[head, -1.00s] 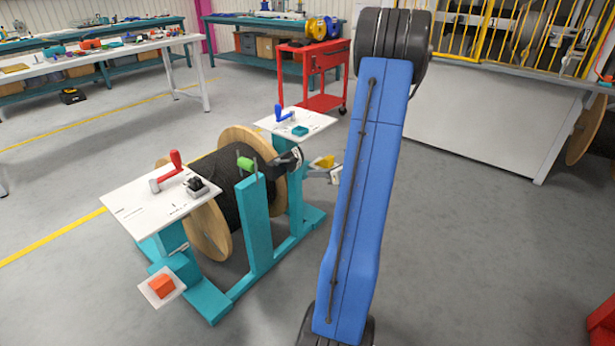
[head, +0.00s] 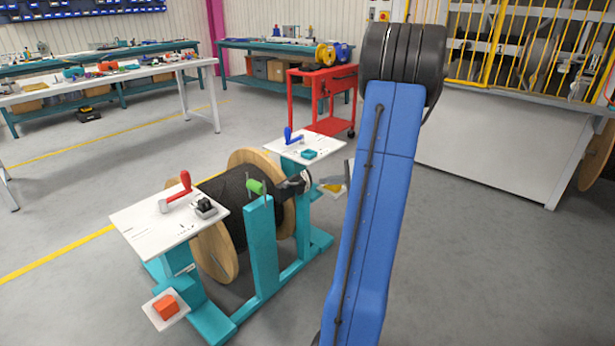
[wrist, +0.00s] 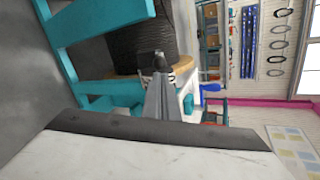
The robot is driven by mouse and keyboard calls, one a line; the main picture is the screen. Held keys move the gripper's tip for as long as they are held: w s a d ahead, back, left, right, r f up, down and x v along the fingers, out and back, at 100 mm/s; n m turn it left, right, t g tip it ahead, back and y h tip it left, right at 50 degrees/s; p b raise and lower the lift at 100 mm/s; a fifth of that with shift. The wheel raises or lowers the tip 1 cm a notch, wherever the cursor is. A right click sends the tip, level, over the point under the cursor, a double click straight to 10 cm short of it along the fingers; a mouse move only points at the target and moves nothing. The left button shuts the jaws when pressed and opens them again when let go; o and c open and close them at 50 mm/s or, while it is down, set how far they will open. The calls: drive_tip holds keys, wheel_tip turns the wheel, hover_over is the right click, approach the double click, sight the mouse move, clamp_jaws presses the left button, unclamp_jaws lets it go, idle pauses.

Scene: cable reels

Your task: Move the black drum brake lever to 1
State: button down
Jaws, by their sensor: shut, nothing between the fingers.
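The black drum (head: 232,200), wound with black cable between wooden flanges, sits in a teal stand. A black lever-like part (head: 290,186) with a small white marked plate is on the drum's right side; I take it to be the brake lever. In the wrist view the black part (wrist: 152,61) is just beyond the fingertips. My gripper (wrist: 158,80) is shut and empty, pointing at it. I cannot tell whether they touch, nor read the lever's setting. In the head view my blue arm hides most of my wrist.
A left plate (head: 140,222) bears a red crank (head: 182,190) and a black switch. A right plate (head: 325,147) bears a blue crank (head: 291,137). A green handle (head: 256,186) tops a teal post. An orange block (head: 166,307) is low left. The floor left of the stand is clear.

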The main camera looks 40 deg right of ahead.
wheel_tip(320, 180, up, 7)
drive_tip(key=w+n, duration=0.2)
drive_tip(key=n, duration=1.8)
hover_over(305, 181)
drive_tip(key=d, duration=0.1)
drive_tip(key=shift+g, duration=0.3)
drive_tip(key=f, duration=0.4)
drive_tip(key=shift+w+f, duration=0.2)
drive_tip(key=shift+w, duration=0.05)
drive_tip(key=shift+s+a+f, duration=0.1)
drive_tip(key=shift+s+f, duration=0.1)
drive_tip(key=shift+f, duration=0.4)
drive_tip(key=shift+s+a+f, duration=0.1)
drive_tip(key=shift+s+f, duration=0.15)
drive_tip(key=shift+f, duration=0.4)
drive_tip(key=shift+s+a+f, duration=0.1)
drive_tip(key=shift+s+f, duration=0.1)
drive_tip(key=shift+f, duration=0.4)
drive_tip(key=shift+s+f, duration=0.25)
drive_tip(key=shift+f, duration=0.25)
drive_tip(key=shift+s+f, duration=0.2)
drive_tip(key=shift+f, duration=0.25)
drive_tip(key=shift+r, duration=0.15)
